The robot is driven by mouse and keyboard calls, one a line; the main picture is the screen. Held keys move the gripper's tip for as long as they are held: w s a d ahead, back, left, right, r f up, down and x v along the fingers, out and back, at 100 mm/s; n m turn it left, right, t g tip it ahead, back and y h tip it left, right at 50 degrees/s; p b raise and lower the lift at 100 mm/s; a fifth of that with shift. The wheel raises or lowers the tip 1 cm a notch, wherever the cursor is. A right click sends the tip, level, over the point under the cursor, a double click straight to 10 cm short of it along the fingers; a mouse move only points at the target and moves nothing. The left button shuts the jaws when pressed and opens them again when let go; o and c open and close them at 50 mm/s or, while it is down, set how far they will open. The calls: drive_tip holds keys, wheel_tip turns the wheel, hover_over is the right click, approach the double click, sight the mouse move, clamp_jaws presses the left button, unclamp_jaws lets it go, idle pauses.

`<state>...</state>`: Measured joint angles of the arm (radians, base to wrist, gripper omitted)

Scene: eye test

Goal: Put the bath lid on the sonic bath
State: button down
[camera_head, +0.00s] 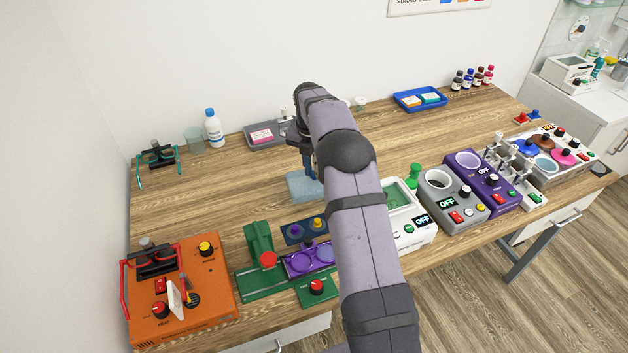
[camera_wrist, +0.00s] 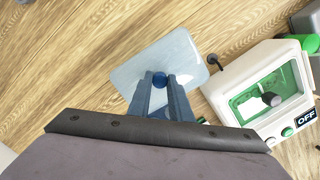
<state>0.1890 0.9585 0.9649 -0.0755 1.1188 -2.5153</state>
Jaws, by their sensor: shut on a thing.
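The bath lid (camera_head: 300,189) is a pale blue, see-through rectangular plate with a round blue knob on top. In the wrist view the lid (camera_wrist: 183,54) sits just beyond my fingers. My gripper (camera_head: 309,172) points down and is shut on the knob; the fingers also show in the wrist view (camera_wrist: 160,84). I cannot tell if the lid touches the table. The white unit with a rectangular green basin, which looks like the sonic bath (camera_head: 424,236), stands right of the lid, partly behind my arm. In the wrist view the bath (camera_wrist: 228,101) is uncovered, with a grey knobbed thing at its basin.
A grey unit (camera_head: 438,184) and a purple unit (camera_head: 510,199) stand right of the bath. A green press (camera_head: 258,240), a purple two-ring holder (camera_head: 298,264) and an orange unit (camera_head: 205,315) stand front left. A grey tray (camera_head: 256,128) and a blue tray (camera_head: 402,97) lie behind.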

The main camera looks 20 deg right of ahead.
wheel_tip(320, 180, up, 6)
drive_tip(key=shift+f+b, duration=0.1)
drive_tip(key=shift+b, duration=0.4)
drive_tip(key=shift+s+d+r, duration=0.1)
drive_tip(key=shift+d+r, duration=0.1)
drive_tip(key=shift+d, duration=0.15)
drive_tip(key=s+d+r+m+p, duration=0.2)
drive_tip(key=s+d+r+p, duration=0.1)
drive_tip(key=s+d+r, duration=0.3)
drive_tip(key=s+d+r+m+p, duration=0.25)
drive_tip(key=s+d+r, duration=0.25)
drive_tip(key=d, duration=0.4)
drive_tip(key=s+a+f+n, duration=0.1)
drive_tip(key=s+f+n, duration=0.3)
drive_tip(key=f, duration=0.3)
drive_tip(key=shift+a+f+n+p, duration=0.25)
drive_tip(key=shift+n+p, duration=0.15)
drive_tip(key=shift+n, duration=0.35)
drive_tip(key=shift+f, duration=0.1)
